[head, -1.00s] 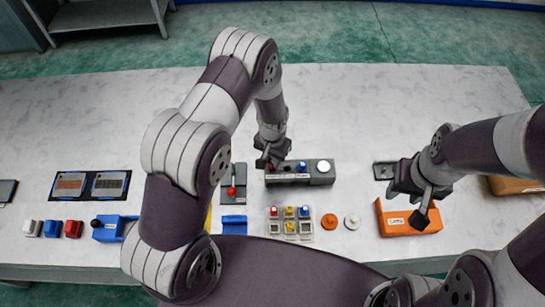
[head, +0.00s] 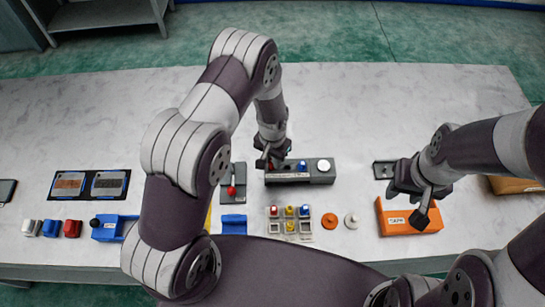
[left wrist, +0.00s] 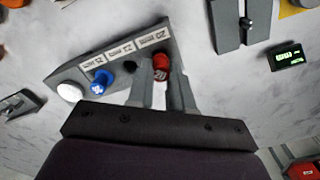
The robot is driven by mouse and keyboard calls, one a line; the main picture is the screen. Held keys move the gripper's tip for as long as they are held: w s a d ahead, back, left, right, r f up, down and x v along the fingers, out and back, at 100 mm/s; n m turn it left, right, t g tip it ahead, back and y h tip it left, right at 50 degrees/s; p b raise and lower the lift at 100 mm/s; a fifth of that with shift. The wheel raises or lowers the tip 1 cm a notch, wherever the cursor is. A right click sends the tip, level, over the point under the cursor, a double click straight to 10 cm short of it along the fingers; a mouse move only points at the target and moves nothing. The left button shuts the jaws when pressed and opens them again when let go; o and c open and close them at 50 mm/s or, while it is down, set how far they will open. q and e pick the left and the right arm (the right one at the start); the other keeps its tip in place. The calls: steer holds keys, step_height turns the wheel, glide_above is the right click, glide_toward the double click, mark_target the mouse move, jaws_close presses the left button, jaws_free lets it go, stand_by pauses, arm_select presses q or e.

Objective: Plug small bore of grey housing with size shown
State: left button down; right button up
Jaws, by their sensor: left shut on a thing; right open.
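A long grey rack (head: 318,178) with size labels holds a blue plug (head: 302,167) and a white plug (head: 324,165); it also shows in the left wrist view (left wrist: 83,73). My left gripper (head: 268,165) is shut on a red plug (left wrist: 161,61) at the rack's end. I cannot tell whether the plug is clear of its seat. A small green-lit display (left wrist: 290,57) shows digits too blurred to read. My right gripper (head: 420,220) is open above an orange block (head: 395,230).
A tray of small coloured parts (head: 290,226), an orange disc (head: 329,221) and a white disc (head: 351,221) lie in front of the rack. A dark grey part (head: 383,170) lies by my right gripper. The table behind the rack is clear.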

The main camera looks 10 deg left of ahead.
arm_select(q)
steer(key=shift+f+b, duration=0.7)
steer(key=shift+f, duration=0.1)
stand_by(2.1)
steer(key=c, duration=0.9)
jaws_free()
steer(key=shift+c, duration=0.2)
step_height(320, 180, up, 7)
steer(key=p, duration=0.5)
